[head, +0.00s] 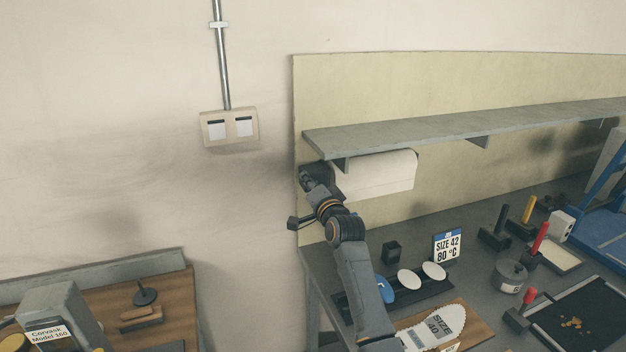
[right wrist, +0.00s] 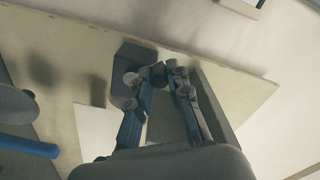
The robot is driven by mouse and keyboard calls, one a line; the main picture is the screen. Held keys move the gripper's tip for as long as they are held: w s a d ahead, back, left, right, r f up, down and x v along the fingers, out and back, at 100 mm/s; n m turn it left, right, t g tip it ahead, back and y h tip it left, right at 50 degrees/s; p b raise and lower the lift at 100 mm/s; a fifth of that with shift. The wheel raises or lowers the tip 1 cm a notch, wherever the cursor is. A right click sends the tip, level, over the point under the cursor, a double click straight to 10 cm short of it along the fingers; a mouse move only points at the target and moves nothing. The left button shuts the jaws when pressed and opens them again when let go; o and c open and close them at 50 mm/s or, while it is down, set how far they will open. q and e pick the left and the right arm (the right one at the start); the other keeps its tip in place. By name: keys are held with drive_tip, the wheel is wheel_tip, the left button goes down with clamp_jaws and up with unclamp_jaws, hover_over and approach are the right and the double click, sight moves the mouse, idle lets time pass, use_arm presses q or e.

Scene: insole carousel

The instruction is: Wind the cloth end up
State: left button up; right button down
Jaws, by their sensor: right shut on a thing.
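The white cloth roll (head: 385,168) hangs under the grey shelf against the cream back board. A short flat length of cloth hangs below it. My right gripper (head: 312,180) is at the left end of the roll, just under the shelf's left end. In the right wrist view its fingers (right wrist: 160,76) close together in front of a dark block (right wrist: 135,62). The gripper is shut on a small part at the roll's end, mostly hidden by the fingers. White cloth (right wrist: 93,130) shows beside the fingers. My left gripper is not in view.
The shelf (head: 450,122) runs right, close above the gripper. A wooden-topped table (head: 180,300) stands at lower left.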

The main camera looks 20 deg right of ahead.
drive_tip(key=n, duration=0.2)
drive_tip(key=a+f+n, duration=0.1)
drive_tip(key=n, duration=0.1)
drive_tip(key=f+n, duration=0.1)
drive_tip(key=n, duration=0.2)
drive_tip(key=shift+a+f, duration=0.15)
drive_tip(key=d+f+n+b, duration=0.1)
drive_tip(key=d+f+n, duration=0.1)
drive_tip(key=n, duration=0.8)
drive_tip(key=d+f+n, duration=0.2)
drive_tip(key=f+n, duration=0.1)
drive_tip(key=n, duration=0.7)
drive_tip(key=shift+b, duration=0.4)
drive_tip(key=shift+n, duration=0.3)
drive_tip(key=shift+d, duration=0.1)
drive_tip(key=c, duration=1.3)
unclamp_jaws()
drive_tip(key=shift+o, duration=0.2)
